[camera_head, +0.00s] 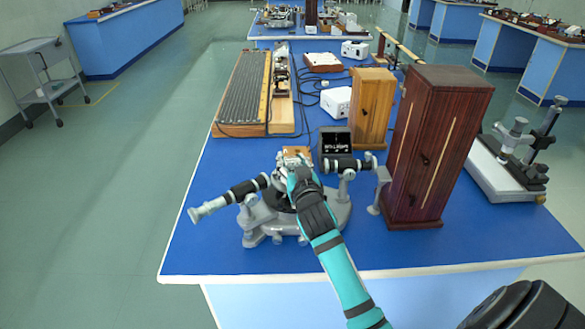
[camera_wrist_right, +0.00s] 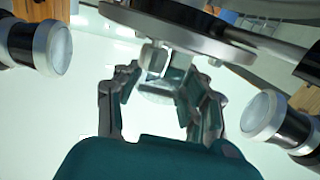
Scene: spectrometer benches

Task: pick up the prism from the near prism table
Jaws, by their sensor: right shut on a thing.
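The near spectrometer (camera_head: 268,222) stands at the front of the blue bench, with a telescope tube (camera_head: 228,199) to the left and another tube to the right. My right gripper (camera_head: 298,176) reaches over its middle and hides most of the prism table in the head view. In the right wrist view, the fingers of my right gripper (camera_wrist_right: 160,92) are closed around a pale, glassy piece, the prism (camera_wrist_right: 155,97), which is partly hidden. The round metal prism table (camera_wrist_right: 175,30) shows close above the fingers in that view. I cannot tell whether the prism still touches it.
A tall dark-red wooden cabinet (camera_head: 435,140) stands right of the spectrometer, with a lighter wooden box (camera_head: 371,105) behind it. A grey instrument (camera_head: 508,170) sits at the right. The bench's left front corner (camera_head: 185,262) is clear.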

